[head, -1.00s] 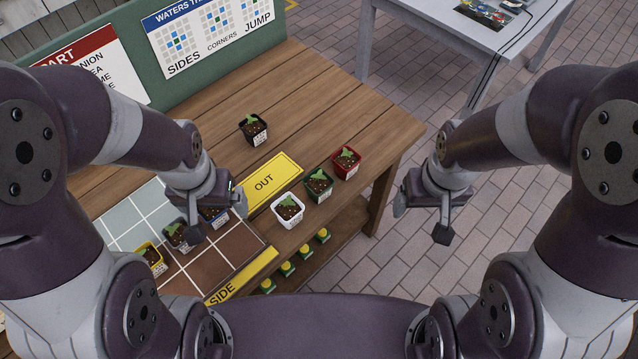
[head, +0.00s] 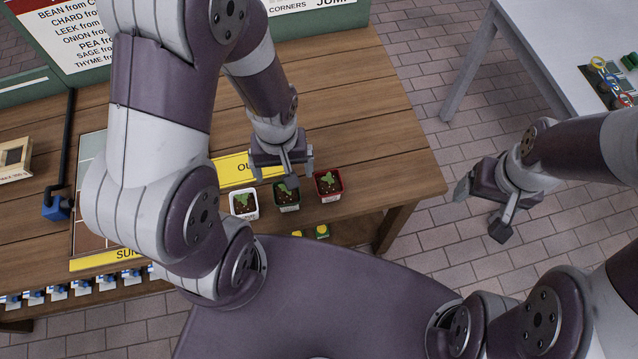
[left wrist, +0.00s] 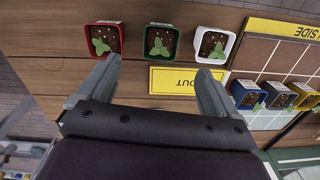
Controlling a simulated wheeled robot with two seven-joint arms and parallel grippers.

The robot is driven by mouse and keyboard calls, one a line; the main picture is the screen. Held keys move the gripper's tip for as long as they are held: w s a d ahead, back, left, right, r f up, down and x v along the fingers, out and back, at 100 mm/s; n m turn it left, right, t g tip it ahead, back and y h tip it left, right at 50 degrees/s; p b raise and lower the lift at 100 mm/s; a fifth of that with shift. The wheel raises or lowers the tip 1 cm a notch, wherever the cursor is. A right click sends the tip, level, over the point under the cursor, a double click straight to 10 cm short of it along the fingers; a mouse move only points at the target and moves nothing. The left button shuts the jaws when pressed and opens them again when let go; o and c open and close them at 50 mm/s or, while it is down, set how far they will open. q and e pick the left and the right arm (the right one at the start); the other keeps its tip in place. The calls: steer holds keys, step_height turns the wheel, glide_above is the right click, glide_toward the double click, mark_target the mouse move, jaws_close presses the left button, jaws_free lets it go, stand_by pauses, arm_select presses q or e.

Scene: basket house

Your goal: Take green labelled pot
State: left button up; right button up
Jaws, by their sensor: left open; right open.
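The green pot (head: 288,197) with a small seedling stands on the wooden table between a white pot (head: 244,203) and a red pot (head: 327,185). In the left wrist view the green pot (left wrist: 161,42) lies ahead of and between my left fingers, apart from them. My left gripper (left wrist: 158,66) is open and empty. In the head view my left gripper (head: 290,178) hangs just above and behind the green pot, covering part of its surroundings. My right gripper (head: 482,210) is open and empty, out over the floor to the right of the table.
A yellow OUT sign (head: 232,168) lies behind the pots. The left wrist view shows blue (left wrist: 245,94), dark and yellow pots on the tile grid. The table's right edge (head: 425,190) is near the red pot. A grey table (head: 540,40) stands at the back right.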

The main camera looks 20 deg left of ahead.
arm_select(q)
glide_above(286, 192)
steer(key=shift+n, duration=0.4)
steer(key=f, duration=0.3)
steer(key=s+a+f, duration=0.1)
steer(key=f, duration=0.3)
steer(key=w+d+f, duration=0.1)
steer(key=shift+d+f, duration=0.1)
steer(key=shift+f, duration=0.05)
step_height(286, 192, down, 4)
steer(key=shift+f, duration=0.2)
steer(key=shift+w, duration=0.1)
steer(key=shift+c, duration=0.2)
arm_select(e)
steer(key=shift+s+a, duration=0.25)
steer(key=shift+a, duration=0.2)
arm_select(q)
steer(key=c, duration=1)
arm_select(e)
steer(key=shift+a, duration=0.1)
